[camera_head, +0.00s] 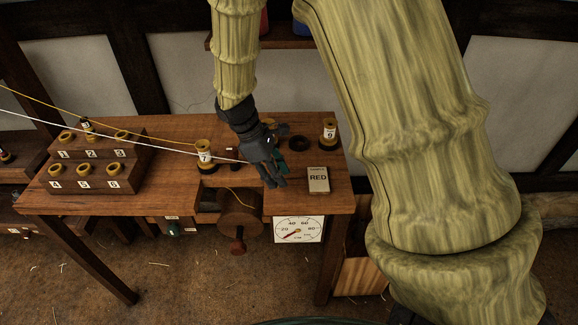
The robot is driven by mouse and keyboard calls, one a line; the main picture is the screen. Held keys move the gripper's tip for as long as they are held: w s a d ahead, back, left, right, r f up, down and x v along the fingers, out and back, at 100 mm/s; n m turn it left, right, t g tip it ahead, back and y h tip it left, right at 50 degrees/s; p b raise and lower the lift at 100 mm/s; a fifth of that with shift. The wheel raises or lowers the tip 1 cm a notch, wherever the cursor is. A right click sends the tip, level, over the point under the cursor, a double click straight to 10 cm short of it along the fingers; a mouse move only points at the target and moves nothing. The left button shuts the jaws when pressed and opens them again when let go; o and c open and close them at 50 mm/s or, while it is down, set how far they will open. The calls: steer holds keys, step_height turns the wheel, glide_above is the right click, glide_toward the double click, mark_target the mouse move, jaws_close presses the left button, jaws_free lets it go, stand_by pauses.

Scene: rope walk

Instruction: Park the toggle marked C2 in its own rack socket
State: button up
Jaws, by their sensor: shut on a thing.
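A stepped wooden rack (128,178) with two rows of numbered ringed sockets stands on the table's left. A dark piece with a white label (87,127) stands up at its back row. I can read no C2 mark anywhere.
A spool with a white label (204,157) stands left of my gripper, with a yellow and a white cord running left. A dial (298,229) hangs at the front edge.

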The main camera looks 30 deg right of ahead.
steer(key=w+d, duration=0.1)
steer(key=d, duration=0.1)
steer(key=w+d+p, duration=0.1)
steer(key=d, duration=0.1)
steer(key=w+d, duration=0.1)
steer(key=d, duration=0.1)
steer(key=shift+w+f, duration=0.3)
steer(key=shift+f, duration=0.1)
steer(key=shift+f+p, duration=0.65)
steer(key=shift+f, duration=1.1)
steer(key=o, duration=1)
steer(key=shift+f, duration=0.1)
